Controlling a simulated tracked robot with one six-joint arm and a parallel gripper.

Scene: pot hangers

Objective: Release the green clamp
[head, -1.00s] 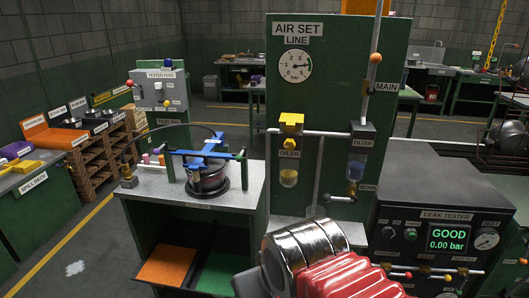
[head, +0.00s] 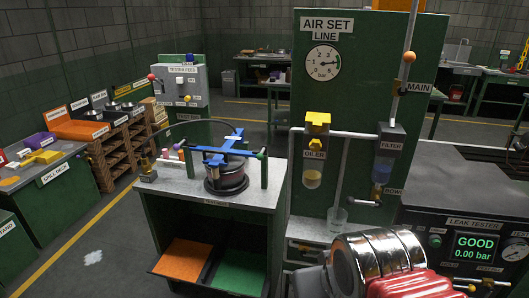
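A pot (head: 226,179) sits in a fixture on the grey bench (head: 168,190), with a blue cross-shaped bar (head: 222,149) over its top. A small green knob (head: 262,155) is at the bar's right end, by a dark green post (head: 264,172). It is the likeliest green clamp; I cannot tell whether it is tight or loose. Another green post (head: 181,164) stands at the left end. My chrome and red arm fills the lower right, away from the fixture; its gripper is not in view.
An orange tray (head: 183,257) and a green tray (head: 241,270) are under the bench top. The green AIR SET panel (head: 350,100) rises to the right. The leak tester (head: 470,225) reads GOOD, 0.00 bar. Open floor (head: 95,235) lies left of the bench.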

